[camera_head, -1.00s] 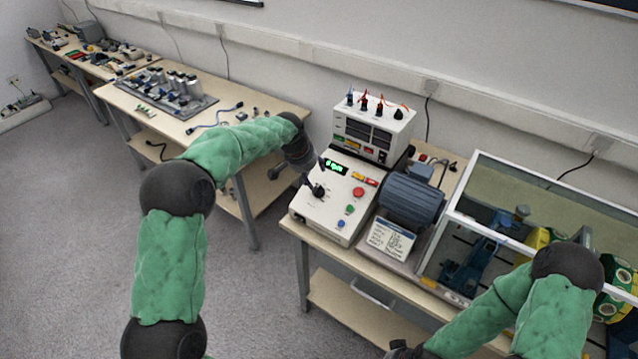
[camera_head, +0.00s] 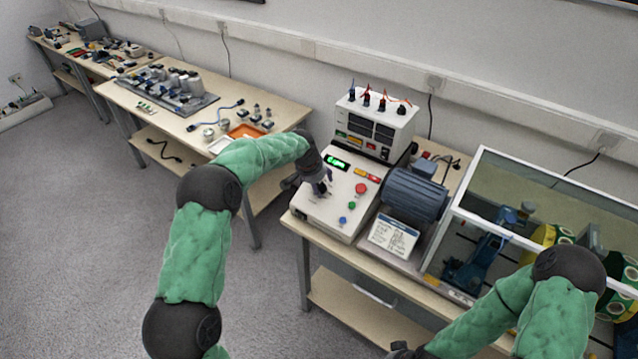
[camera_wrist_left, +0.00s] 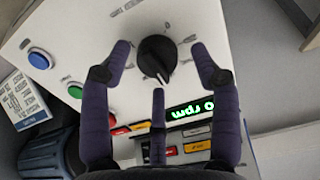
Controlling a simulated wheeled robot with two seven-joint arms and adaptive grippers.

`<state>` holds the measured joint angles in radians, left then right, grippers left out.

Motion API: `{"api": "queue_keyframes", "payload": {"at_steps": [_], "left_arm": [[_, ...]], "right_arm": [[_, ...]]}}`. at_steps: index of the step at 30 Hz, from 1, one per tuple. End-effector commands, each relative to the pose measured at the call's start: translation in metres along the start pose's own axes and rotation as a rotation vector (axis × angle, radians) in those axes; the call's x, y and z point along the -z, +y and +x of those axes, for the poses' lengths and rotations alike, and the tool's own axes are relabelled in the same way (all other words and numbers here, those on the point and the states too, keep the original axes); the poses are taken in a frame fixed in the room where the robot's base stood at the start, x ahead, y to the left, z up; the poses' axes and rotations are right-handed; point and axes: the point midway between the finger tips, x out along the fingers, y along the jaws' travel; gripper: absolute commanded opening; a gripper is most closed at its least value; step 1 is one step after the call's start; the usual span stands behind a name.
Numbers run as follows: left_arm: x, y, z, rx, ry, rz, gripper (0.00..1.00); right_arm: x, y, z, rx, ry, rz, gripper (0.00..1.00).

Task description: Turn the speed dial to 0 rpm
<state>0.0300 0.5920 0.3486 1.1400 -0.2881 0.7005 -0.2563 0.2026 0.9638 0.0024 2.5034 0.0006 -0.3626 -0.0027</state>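The black speed dial (camera_wrist_left: 157,57) sits on the white sloped panel of the control box (camera_head: 318,213). Its pale pointer mark faces the lower part of the left wrist view, towards the display. The green display (camera_head: 337,163) is lit; in the left wrist view (camera_wrist_left: 190,111) it appears upside down with "0 rpm" legible, and a finger may hide further digits. My left gripper (camera_head: 322,186) is over the dial, its fingers spread around it with visible gaps at both sides. In the head view it mostly hides the dial. My right gripper (camera_head: 402,351) shows only partly at the bottom edge.
A red button (camera_head: 361,188), green button (camera_head: 351,205) and blue button (camera_head: 343,220) are on the panel near the dial. A power unit (camera_head: 375,125) stands behind, a motor (camera_head: 412,197) to the right, then a glass-walled enclosure (camera_head: 480,215).

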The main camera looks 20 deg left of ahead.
Motion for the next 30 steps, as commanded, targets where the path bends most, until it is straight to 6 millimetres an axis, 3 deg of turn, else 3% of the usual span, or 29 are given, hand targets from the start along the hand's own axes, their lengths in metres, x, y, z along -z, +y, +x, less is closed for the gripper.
{"api": "queue_keyframes", "payload": {"at_steps": [1, 5, 6, 17, 30], "left_arm": [[0.000, 0.000, 0.000, 0.000, 0.000, 0.000, 0.48], [0.000, 0.000, 0.000, 0.000, 0.001, 0.000, 0.11], [0.000, 0.000, 0.000, 0.000, 0.001, 0.000, 0.09], [0.003, -0.002, -0.002, 0.001, 0.007, -0.042, 0.08], [0.004, -0.005, -0.005, -0.015, 0.012, -0.365, 0.08]], "right_arm": [[0.000, 0.000, 0.000, 0.000, 0.000, 0.000, 0.40], [0.000, 0.000, 0.000, 0.000, 0.000, 0.000, 0.40], [0.000, 0.000, 0.000, 0.000, 0.000, 0.000, 0.40], [0.000, -0.001, -0.003, 0.000, 0.000, 0.000, 0.40], [-0.001, -0.006, -0.018, 0.000, 0.000, 0.000, 0.40]]}}
